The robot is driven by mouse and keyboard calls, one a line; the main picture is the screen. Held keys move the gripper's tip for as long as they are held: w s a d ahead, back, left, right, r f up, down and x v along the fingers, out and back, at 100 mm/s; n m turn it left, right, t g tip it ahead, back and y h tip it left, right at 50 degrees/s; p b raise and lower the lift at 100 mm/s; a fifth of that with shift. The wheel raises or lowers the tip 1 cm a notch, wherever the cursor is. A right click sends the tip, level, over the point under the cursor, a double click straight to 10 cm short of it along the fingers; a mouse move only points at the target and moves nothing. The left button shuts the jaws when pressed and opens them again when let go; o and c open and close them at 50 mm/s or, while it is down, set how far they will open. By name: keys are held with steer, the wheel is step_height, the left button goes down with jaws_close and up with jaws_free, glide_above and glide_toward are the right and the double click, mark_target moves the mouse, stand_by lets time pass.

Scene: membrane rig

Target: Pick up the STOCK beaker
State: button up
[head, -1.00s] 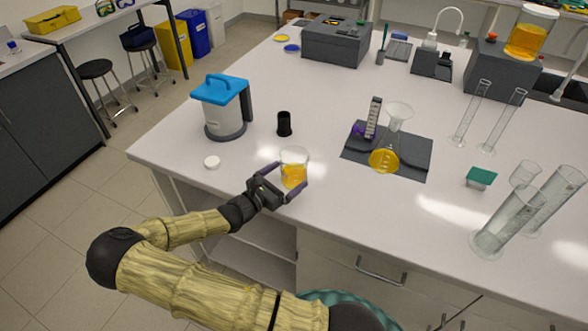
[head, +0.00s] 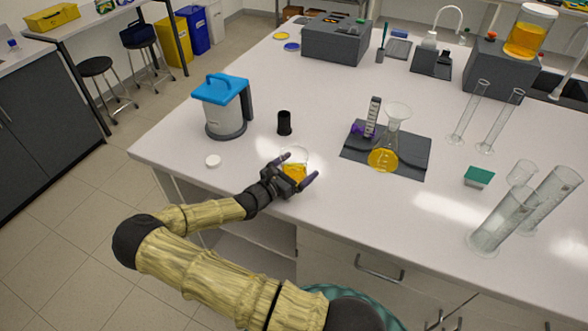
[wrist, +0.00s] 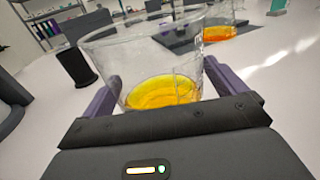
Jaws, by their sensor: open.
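A clear glass beaker with yellow-orange liquid (head: 296,168) stands upright near the bench's front edge. No label can be read on it, so I cannot tell if it is the STOCK beaker. My gripper (head: 300,167) is open, with its purple fingers on either side of the beaker. In the wrist view the beaker (wrist: 160,88) fills the space just ahead of the palm, between the fingers. The gripper hides part of the beaker in the head view.
A black cup (head: 284,123), a white disc (head: 212,160) and a blue-lidded jug (head: 223,110) stand to the left. A flask with yellow liquid (head: 383,159) and a dark mat (head: 411,167) are to the right. Glass cylinders (head: 500,222) stand farther right.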

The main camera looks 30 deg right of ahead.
steer(key=shift+c, duration=0.3)
steer(key=c, duration=1.2)
steer(key=shift+r, duration=0.25)
step_height(320, 180, up, 10)
steer(key=b, duration=0.1)
steer(key=shift+f, duration=0.2)
stand_by(0.4)
